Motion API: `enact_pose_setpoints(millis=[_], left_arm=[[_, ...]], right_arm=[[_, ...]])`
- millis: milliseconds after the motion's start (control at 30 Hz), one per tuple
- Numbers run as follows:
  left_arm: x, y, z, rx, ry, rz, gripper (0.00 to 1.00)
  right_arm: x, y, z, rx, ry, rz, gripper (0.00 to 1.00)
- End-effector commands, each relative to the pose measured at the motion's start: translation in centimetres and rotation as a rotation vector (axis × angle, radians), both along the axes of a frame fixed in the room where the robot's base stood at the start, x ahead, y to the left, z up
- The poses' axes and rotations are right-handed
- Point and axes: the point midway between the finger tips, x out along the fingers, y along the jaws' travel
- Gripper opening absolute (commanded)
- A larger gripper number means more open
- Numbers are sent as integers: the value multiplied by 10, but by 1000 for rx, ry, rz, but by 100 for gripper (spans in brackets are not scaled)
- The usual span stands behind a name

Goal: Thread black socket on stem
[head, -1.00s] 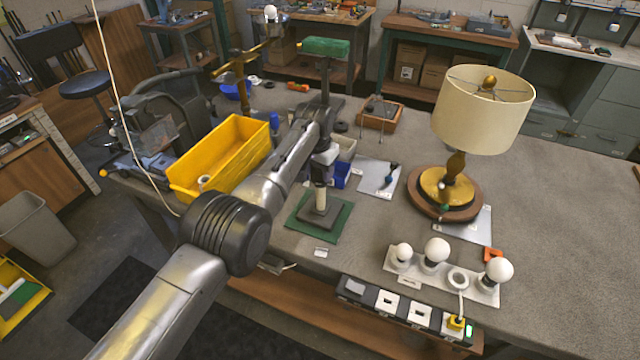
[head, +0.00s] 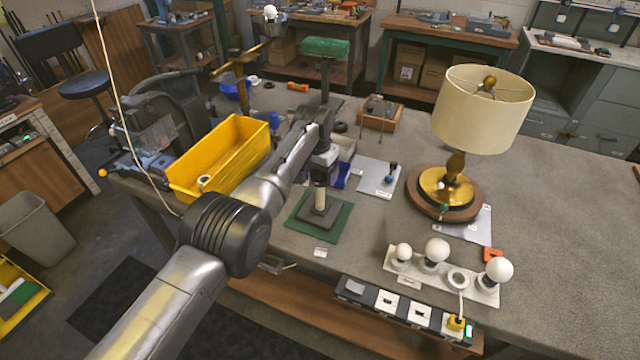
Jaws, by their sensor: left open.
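A pale upright stem (head: 320,199) stands on a square dark base (head: 318,216), which sits on a green mat (head: 300,233) near the table's front edge. My left gripper (head: 321,178) is directly above the stem, pointing down at its top. It is open, but its fingers are small and dark here. I cannot make out the black socket for certain; the stem's top is partly hidden by the gripper. My right gripper is not in view.
A yellow bin (head: 220,158) stands left of my arm. A finished lamp (head: 455,165) stands at right. A white strip with bulbs (head: 410,282) and a power strip (head: 385,300) lie at the front. A white card (head: 378,183) lies right of the stem. The far right is clear.

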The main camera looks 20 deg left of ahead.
Motion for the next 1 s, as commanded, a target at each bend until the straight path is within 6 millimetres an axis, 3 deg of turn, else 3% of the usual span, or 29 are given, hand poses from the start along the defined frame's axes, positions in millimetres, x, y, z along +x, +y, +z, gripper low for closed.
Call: enact_pose_setpoints(millis=[400, 700, 1000], left_arm=[[-3, 1, 39, 0, -4, 0, 75], [-11, 4, 95, 0, -2, 0, 75], [-16, 5, 128, 0, 1, 0, 75]], right_arm=[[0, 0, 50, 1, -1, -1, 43], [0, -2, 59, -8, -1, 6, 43], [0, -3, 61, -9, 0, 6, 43]])
